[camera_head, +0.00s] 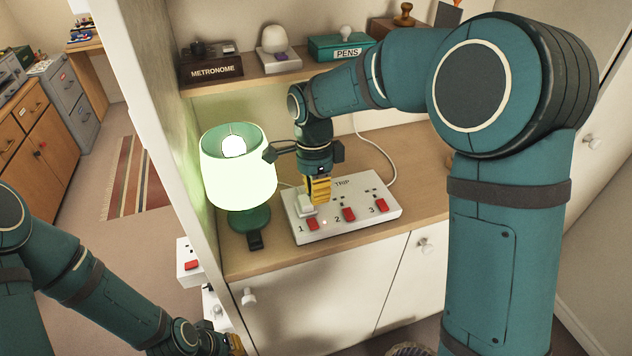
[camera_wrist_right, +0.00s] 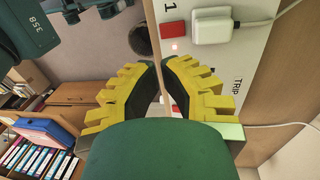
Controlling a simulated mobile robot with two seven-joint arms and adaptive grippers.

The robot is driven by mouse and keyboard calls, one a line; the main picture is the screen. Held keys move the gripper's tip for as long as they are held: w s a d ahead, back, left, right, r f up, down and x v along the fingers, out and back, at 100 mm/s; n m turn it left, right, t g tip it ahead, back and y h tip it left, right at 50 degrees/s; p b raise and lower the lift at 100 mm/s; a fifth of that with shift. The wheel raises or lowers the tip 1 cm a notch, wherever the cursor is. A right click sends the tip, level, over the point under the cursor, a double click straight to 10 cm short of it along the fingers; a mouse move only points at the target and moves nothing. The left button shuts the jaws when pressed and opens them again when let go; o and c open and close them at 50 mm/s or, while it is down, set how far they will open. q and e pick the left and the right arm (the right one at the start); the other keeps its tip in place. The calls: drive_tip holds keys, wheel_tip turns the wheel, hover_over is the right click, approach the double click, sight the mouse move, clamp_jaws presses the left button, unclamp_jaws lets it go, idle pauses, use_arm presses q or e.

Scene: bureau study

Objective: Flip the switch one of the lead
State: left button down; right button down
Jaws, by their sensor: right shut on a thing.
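The lead is a white socket strip (camera_head: 372,222) on the bureau top, with red switches numbered one (camera_head: 312,224), two (camera_head: 348,214) and three (camera_head: 379,205). A white plug (camera_head: 306,206) sits in its first socket. A small light glows beside switch one, which also shows in the right wrist view (camera_wrist_right: 173,36). My right gripper (camera_head: 318,192) points down over the strip beside the plug and covers part of its lettering. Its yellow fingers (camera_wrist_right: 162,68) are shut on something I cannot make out. My left gripper (camera_head: 236,344) is low at the front, mostly hidden.
A lit lamp (camera_head: 238,175) with a green base stands close left of the strip. A white cable (camera_head: 388,160) runs behind the strip. The worktop at right (camera_head: 425,180) is clear.

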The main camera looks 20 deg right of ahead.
sight(319, 231)
drive_tip(key=f, duration=0.2)
drive_tip(key=f+b, duration=0.1)
drive_tip(key=f, duration=0.2)
drive_tip(key=s+f, duration=0.1)
drive_tip(key=f, duration=0.2)
drive_tip(key=shift+f+b, duration=0.1)
drive_tip(key=shift+b, duration=0.25)
